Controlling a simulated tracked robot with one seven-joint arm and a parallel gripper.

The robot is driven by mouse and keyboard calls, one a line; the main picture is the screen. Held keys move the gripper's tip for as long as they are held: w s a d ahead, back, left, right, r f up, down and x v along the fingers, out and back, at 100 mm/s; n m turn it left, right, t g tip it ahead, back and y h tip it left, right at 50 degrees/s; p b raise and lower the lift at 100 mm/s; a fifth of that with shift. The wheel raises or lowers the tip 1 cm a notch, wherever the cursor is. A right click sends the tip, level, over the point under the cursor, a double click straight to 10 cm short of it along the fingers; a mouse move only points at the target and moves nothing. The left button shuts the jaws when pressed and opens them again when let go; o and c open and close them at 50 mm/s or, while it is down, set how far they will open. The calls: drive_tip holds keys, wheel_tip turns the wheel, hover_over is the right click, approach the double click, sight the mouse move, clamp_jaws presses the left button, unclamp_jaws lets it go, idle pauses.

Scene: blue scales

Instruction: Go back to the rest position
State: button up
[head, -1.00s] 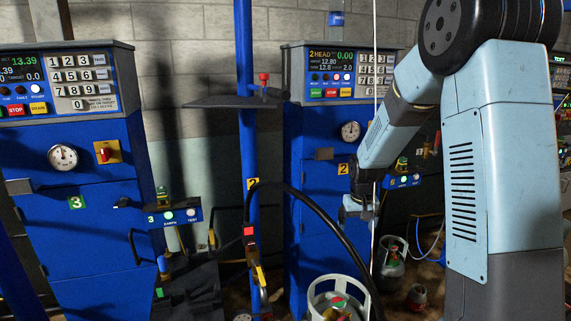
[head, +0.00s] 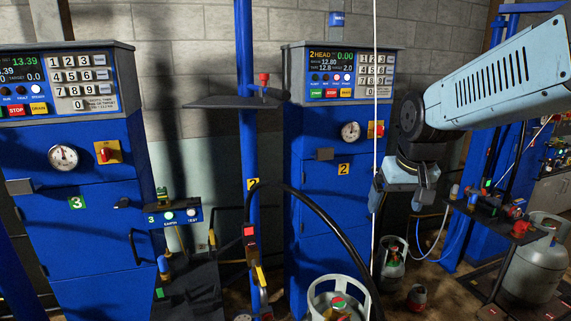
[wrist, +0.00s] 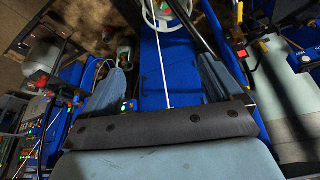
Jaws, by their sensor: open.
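My arm reaches in from the right edge of the head view, and its upper light-blue link (head: 495,80) lies nearly level. It bends at a black joint in front of the space right of scale 2. My gripper (wrist: 166,84) shows in the wrist view with its two light-blue fingers wide apart and nothing held between them. The blue cabinet of scale 2 (head: 318,220) stands left of my arm. A grey gas cylinder (head: 335,301) with a collar stands in front of it.
A large grey cylinder (head: 537,270) stands at right by a small shelf. A small cylinder (head: 391,262) stands on the floor near scale 2.

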drive_tip(key=s+r+t, duration=0.1)
drive_tip(key=s+r, duration=0.1)
drive_tip(key=s, duration=0.9)
drive_tip(key=shift+s+d+r, duration=0.15)
drive_tip(key=shift+s+r, duration=0.1)
